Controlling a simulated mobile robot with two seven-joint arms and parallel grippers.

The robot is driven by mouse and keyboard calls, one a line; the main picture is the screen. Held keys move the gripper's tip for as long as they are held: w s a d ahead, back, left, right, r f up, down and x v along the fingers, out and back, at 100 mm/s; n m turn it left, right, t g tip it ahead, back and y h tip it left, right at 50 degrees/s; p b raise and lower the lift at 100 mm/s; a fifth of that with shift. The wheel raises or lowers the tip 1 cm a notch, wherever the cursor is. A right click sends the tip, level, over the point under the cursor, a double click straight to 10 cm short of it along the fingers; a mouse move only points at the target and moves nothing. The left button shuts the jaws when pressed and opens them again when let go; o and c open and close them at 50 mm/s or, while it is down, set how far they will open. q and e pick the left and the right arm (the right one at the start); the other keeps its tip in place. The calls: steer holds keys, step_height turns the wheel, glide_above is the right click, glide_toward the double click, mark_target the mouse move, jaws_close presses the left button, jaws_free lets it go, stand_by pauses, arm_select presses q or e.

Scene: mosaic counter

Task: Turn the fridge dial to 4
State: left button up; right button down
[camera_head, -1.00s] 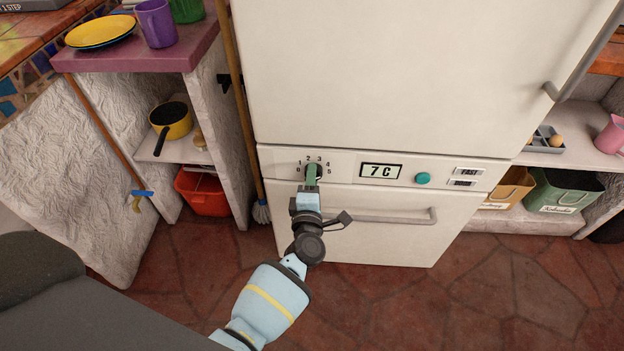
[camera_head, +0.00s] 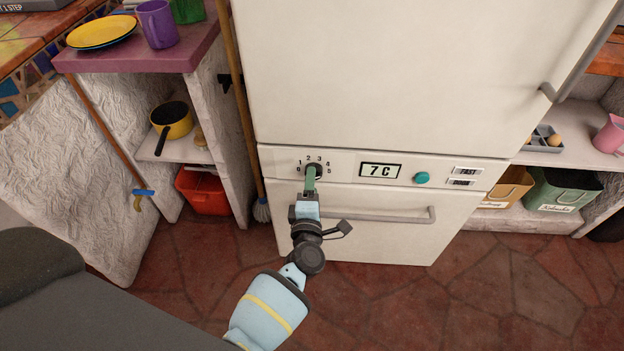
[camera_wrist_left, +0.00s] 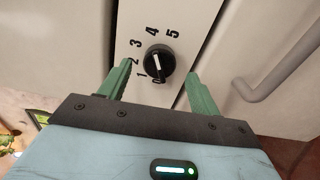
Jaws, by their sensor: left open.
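The fridge dial (camera_head: 316,170) is a small black knob on the white fridge's control strip, with the numbers 0 to 5 around it. In the left wrist view the dial (camera_wrist_left: 160,63) has a white mark that appears to lie near the 0, at its lower side. My left gripper (camera_head: 310,171) is in front of the dial and partly covers it in the head view. Its green fingers are open, one on each side of the dial in the wrist view, with no visible contact. My right gripper is not in view.
A display (camera_head: 380,171) reading 7 C and a teal button (camera_head: 422,178) are right of the dial. A fridge handle (camera_head: 385,215) runs below, close to my wrist. A broom (camera_head: 243,110) stands left of the fridge. The floor in front is clear.

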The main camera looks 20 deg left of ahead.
arm_select(q)
steer(key=p+v, duration=0.1)
steer(key=v, duration=0.4)
steer(key=shift+s, duration=0.2)
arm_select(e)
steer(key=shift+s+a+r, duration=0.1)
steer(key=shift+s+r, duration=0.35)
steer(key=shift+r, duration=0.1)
arm_select(q)
steer(key=shift+w+r, duration=0.1)
